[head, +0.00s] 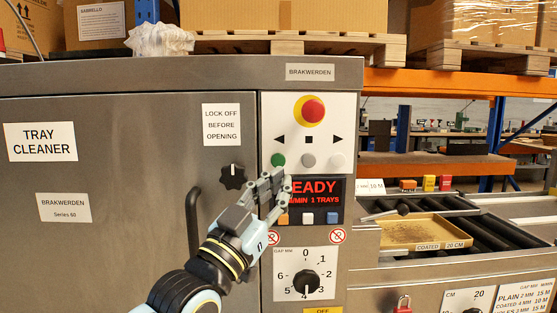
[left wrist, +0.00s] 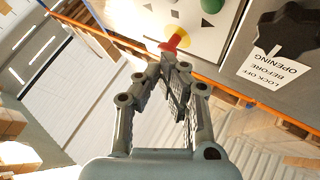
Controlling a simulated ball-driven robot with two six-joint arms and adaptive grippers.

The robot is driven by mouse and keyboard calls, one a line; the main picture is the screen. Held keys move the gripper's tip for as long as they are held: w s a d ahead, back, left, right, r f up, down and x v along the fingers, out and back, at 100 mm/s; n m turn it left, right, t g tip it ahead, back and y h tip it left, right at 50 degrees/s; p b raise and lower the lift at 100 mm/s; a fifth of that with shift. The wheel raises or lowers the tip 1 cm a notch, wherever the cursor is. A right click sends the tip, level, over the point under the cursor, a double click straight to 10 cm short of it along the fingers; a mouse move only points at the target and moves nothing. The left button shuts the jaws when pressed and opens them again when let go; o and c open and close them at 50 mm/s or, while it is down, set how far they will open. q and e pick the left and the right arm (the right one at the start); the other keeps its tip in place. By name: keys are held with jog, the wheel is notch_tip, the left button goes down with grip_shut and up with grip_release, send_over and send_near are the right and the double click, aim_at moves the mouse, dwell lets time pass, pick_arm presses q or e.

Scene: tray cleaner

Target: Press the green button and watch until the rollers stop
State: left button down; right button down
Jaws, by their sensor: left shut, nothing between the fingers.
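The green button (head: 278,160) sits on the white control panel, left of a grey and a white button. It also shows at the top of the left wrist view (left wrist: 212,5). My left gripper (head: 275,178) is shut and empty, its fingertips just below the green button and in front of the display's left edge. I cannot tell whether it touches the panel. The fingers also show in the left wrist view (left wrist: 175,75). The display (head: 318,193) reads "READY", partly hidden. Black rollers (head: 488,229) show at the right; I cannot tell whether they turn. My right gripper is not in view.
A red emergency knob (head: 313,109) is above the buttons. A black rotary knob (head: 232,177) and door handle (head: 193,221) are left of my gripper; a gap dial (head: 306,283) is below. A tray (head: 452,221) labelled "COATED" lies on the roller bed.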

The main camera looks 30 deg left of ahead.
aim_at(276, 163)
pick_arm(q)
jog(key=shift+w+r, duration=0.1)
jog(key=shift+r, duration=0.8)
jog(key=shift+w+a+b, duration=0.15)
jog(key=shift+w+a, duration=0.7)
jog(key=shift+w, duration=0.35)
jog(key=shift+w+a+b, duration=0.15)
jog(key=shift+w+a, duration=0.65)
jog(key=shift+w, duration=0.45)
jog(key=shift+w+a+b, duration=0.15)
jog(key=shift+w+a, duration=0.7)
jog(key=shift+w, duration=0.35)
jog(key=shift+w+a, duration=0.1)
jog(key=shift+w+a, duration=0.15)
jog(key=shift+w, duration=0.1)
